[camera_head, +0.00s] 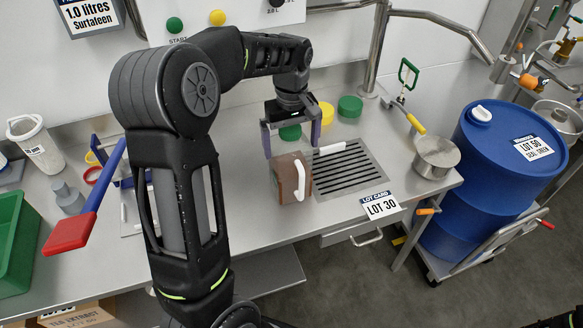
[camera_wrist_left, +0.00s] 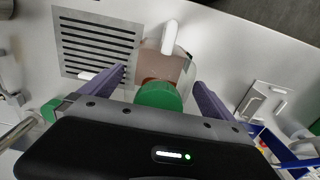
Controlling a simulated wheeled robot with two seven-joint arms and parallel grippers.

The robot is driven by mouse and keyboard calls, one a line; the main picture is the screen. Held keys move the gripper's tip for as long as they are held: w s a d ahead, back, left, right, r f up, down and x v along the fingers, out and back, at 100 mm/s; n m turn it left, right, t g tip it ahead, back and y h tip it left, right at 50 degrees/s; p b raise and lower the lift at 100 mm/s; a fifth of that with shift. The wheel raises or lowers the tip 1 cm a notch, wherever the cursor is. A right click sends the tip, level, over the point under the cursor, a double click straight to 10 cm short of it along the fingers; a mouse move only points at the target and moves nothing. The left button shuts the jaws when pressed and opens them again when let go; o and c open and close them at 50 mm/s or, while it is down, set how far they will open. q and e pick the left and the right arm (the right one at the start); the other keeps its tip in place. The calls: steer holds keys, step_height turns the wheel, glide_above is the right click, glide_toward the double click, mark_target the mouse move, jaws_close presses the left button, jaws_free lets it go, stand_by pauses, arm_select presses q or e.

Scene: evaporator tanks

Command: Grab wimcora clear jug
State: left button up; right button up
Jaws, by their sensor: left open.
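A jug with brown contents (camera_head: 290,180) and a white handle stands on the steel counter, left of the slotted drain. It also shows in the left wrist view (camera_wrist_left: 154,64), beyond the fingertips. My left gripper (camera_head: 291,143) is open above and behind this jug, pointing down. Its fingers are apart in the left wrist view (camera_wrist_left: 162,80), with a green round lid (camera_wrist_left: 158,95) showing between them, and I see nothing held. A second, pale jug (camera_head: 40,148) with a printed label stands at the far left. I cannot read a name on either jug. My right gripper is not in view.
The slotted drain (camera_head: 350,168) has a white bar on it. Yellow and green lids (camera_head: 349,107) lie behind. A metal pot (camera_head: 436,157) and a blue drum (camera_head: 505,150) are at right. A red-and-blue tool (camera_head: 85,215) and green bin (camera_head: 15,240) are at left.

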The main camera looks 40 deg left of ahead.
mark_target(291, 130)
arm_select(q)
steer(key=shift+f, duration=1.4)
steer(key=c, duration=1.7)
steer(key=shift+w+r, duration=0.1)
steer(key=shift+c, duration=0.3)
step_height(291, 130, up, 10)
